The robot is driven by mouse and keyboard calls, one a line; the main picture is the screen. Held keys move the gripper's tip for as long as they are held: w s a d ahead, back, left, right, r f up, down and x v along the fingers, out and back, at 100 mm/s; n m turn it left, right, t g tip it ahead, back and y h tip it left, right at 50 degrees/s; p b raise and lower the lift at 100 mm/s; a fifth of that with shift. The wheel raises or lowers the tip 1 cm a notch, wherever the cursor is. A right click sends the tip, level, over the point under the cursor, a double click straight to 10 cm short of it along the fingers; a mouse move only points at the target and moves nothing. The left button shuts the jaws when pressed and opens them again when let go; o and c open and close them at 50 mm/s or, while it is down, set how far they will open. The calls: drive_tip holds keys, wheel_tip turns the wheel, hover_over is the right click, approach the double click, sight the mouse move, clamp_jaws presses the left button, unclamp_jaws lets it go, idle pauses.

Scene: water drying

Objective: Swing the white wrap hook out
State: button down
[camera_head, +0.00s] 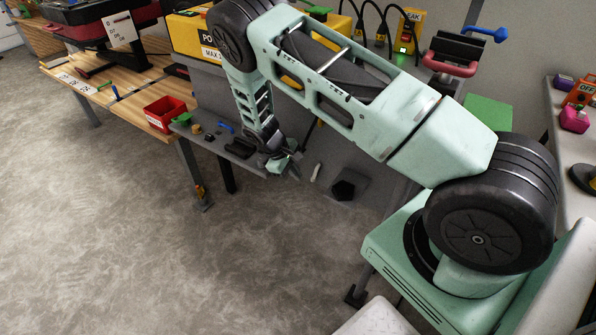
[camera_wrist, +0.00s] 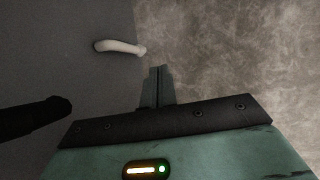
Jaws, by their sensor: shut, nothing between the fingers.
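The white wrap hook (camera_head: 316,172) is a small pale bar on the grey panel below the bench, just right of my gripper (camera_head: 291,166) in the head view. In the wrist view the hook (camera_wrist: 120,47) lies along the dark grey panel at upper left, with its rounded end reaching the panel's edge. My gripper (camera_wrist: 158,76) has its fingers together, with nothing between them. The fingertips are below and to the right of the hook in that view and look apart from it.
A black fitting (camera_head: 346,187) sits on the panel right of the hook. A black rod (camera_wrist: 38,114) shows at left in the wrist view. A red bin (camera_head: 166,112) stands on the wooden bench. The grey floor (camera_head: 120,220) at left is open.

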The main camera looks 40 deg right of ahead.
sight(313, 180)
drive_tip(key=p+v, duration=0.1)
drive_tip(key=v, duration=0.2)
drive_tip(key=w+a+p+v, duration=0.1)
drive_tip(key=v, duration=0.2)
drive_tip(key=f+p+v, duration=0.1)
drive_tip(key=p+v, duration=0.1)
drive_tip(key=v, duration=0.2)
drive_tip(key=shift+w+a, duration=0.15)
drive_tip(key=shift+w, duration=0.25)
drive_tip(key=shift+s+d+f+m+t+y+b, duration=0.1)
drive_tip(key=shift+s+d+f+m+t+b, duration=0.35)
drive_tip(key=shift+s+d+f+m, duration=0.8)
drive_tip(key=shift+s+d+f+m+t+y+b, duration=0.15)
drive_tip(key=shift+s+d+f+m+b, duration=0.4)
drive_tip(key=shift+d+f+m, duration=1.4)
drive_tip(key=shift+s+d+f+m+t+y+b, duration=0.1)
drive_tip(key=shift+s+d+f+m+t+b, duration=0.4)
drive_tip(key=shift+s+d+f+m, duration=0.8)
drive_tip(key=shift+w+a+m, duration=0.2)
drive_tip(key=shift+w+m, duration=0.25)
drive_tip(key=shift+m, duration=0.15)
drive_tip(key=shift+s+d+f, duration=0.25)
drive_tip(key=shift+s+d, duration=0.05)
drive_tip(key=shift+d, duration=0.15)
